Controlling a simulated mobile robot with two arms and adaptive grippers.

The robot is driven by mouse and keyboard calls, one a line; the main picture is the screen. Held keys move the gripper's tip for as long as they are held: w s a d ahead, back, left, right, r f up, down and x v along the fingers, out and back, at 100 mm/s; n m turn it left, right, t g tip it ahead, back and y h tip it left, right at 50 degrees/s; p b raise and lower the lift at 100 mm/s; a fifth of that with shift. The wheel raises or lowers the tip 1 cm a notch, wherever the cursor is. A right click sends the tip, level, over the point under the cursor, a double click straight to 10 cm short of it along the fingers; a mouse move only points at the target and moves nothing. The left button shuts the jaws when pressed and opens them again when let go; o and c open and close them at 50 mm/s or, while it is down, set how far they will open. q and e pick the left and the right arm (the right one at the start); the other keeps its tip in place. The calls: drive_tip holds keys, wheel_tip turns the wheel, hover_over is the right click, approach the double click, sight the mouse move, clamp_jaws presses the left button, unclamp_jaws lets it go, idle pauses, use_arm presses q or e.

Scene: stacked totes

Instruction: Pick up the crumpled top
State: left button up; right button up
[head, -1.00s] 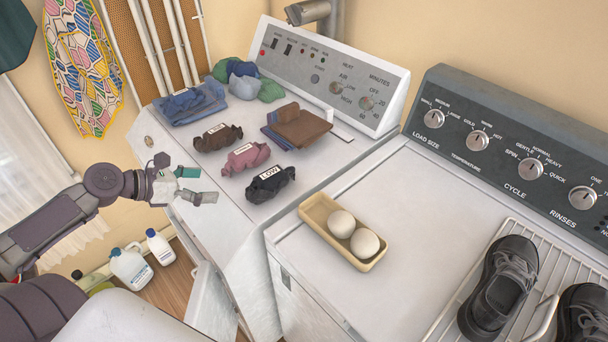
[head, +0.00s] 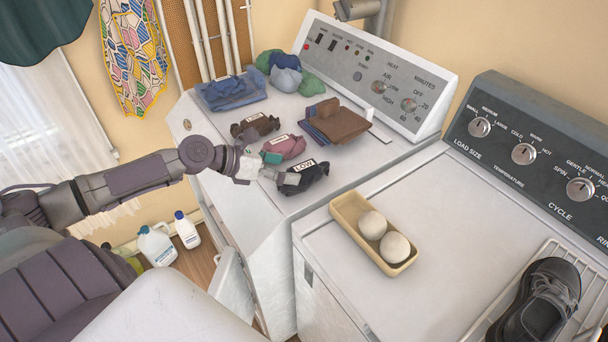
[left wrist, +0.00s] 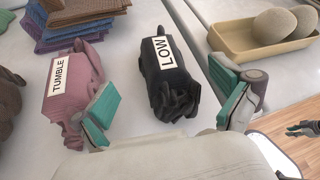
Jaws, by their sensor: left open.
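Three crumpled garments with white labels lie in a row on the dryer top: a brown one (head: 254,127), a pink one (head: 286,147) and a black one (head: 311,177) labelled LOW. In the left wrist view the pink one (left wrist: 75,90) reads TUMBLE, and the black one (left wrist: 170,85) lies ahead between the fingers. My left gripper (head: 281,169) is open and empty at the near-left side of the black garment, with one finger close to the pink one. Whether the fingers touch either is unclear. A small dark gripper-like shape (left wrist: 303,129), probably my right gripper, shows at the wrist view's right edge.
Folded cloths (head: 338,120), a blue pile (head: 230,92) and balled socks (head: 285,72) lie farther back. A tan tray (head: 400,266) with two pale balls and a rack with black shoes (head: 540,303) stand on the washer. Bottles (head: 157,246) stand on the floor.

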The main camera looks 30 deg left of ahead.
sight(296, 167)
use_arm(q)
drive_tip(key=shift+f+p+x, duration=0.2)
drive_tip(key=shift+p+x, duration=0.1)
drive_tip(key=shift+x, duration=2.25)
drive_tip(key=shift+s, duration=0.2)
drive_tip(key=c, duration=1.3)
drive_tip(key=shift+r, duration=0.15)
drive_tip(key=shift+r, duration=0.6)
wheel_tip(296, 167, up, 3)
drive_tip(key=shift+f, duration=0.1)
drive_tip(key=d+r+p, duration=0.2)
drive_tip(key=d, duration=0.1)
drive_tip(key=shift+s+d+r, duration=0.25)
drive_tip(key=shift+r, duration=0.15)
drive_tip(key=shift+s+d+r+p, duration=0.2)
drive_tip(key=shift+d+r+p, duration=0.5)
drive_tip(key=shift+d+p, duration=0.8)
drive_tip(key=shift+s+d+r+p, duration=0.2)
drive_tip(key=shift+d+r+p, duration=0.45)
drive_tip(key=shift+d+p, duration=0.85)
drive_tip(key=shift+s+d+r+p, duration=0.2)
drive_tip(key=shift+d+r+p, duration=0.7)
drive_tip(key=shift+p, duration=0.9)
